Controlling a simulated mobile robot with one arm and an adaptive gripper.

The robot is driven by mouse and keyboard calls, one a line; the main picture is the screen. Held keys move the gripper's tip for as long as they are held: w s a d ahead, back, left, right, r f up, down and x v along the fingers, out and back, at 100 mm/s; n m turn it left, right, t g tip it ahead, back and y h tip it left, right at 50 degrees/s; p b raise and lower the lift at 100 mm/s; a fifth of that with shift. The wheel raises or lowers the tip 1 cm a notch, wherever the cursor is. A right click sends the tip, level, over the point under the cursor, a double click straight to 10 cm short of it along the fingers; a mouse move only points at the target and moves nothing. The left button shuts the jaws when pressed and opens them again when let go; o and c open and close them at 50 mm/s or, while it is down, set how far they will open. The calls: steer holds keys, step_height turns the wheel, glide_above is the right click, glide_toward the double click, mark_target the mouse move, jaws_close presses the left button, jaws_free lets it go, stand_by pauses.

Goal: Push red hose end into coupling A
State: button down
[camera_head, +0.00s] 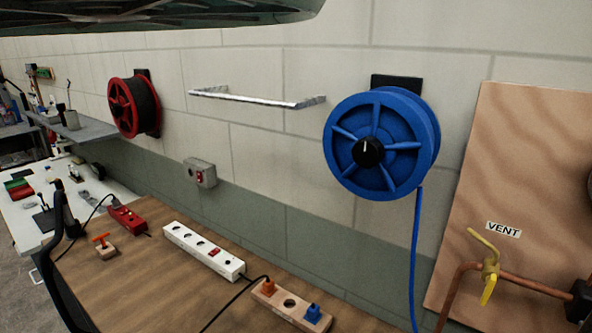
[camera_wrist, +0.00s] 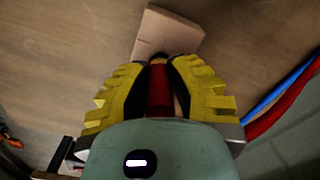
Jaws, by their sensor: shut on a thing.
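In the wrist view, my gripper (camera_wrist: 160,66) has its yellow ridged fingers closed around the red hose end (camera_wrist: 158,92), a red cylinder lying between them. A pale wooden block (camera_wrist: 172,28) lies just beyond the fingertips. The tip of the hose end is close to this block, but I cannot tell whether they touch. Coupling A cannot be made out; no letter label shows. A red hose (camera_wrist: 282,108) runs along the right side of the wrist view. My gripper does not show in the head view.
A blue hose (camera_wrist: 270,103) runs beside the red one. A red reel (camera_head: 122,108) and blue reel (camera_head: 372,148) hang on the wall. A white power strip (camera_head: 203,250), red box (camera_head: 127,218) and plug block (camera_head: 290,306) occupy the wooden bench. A VENT panel (camera_head: 530,180) stands right.

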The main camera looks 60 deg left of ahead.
steer(key=shift+r+p, duration=0.6)
steer(key=shift+r, duration=0.15)
steer(key=shift+r+p, duration=1.3)
steer(key=shift+r, duration=0.15)
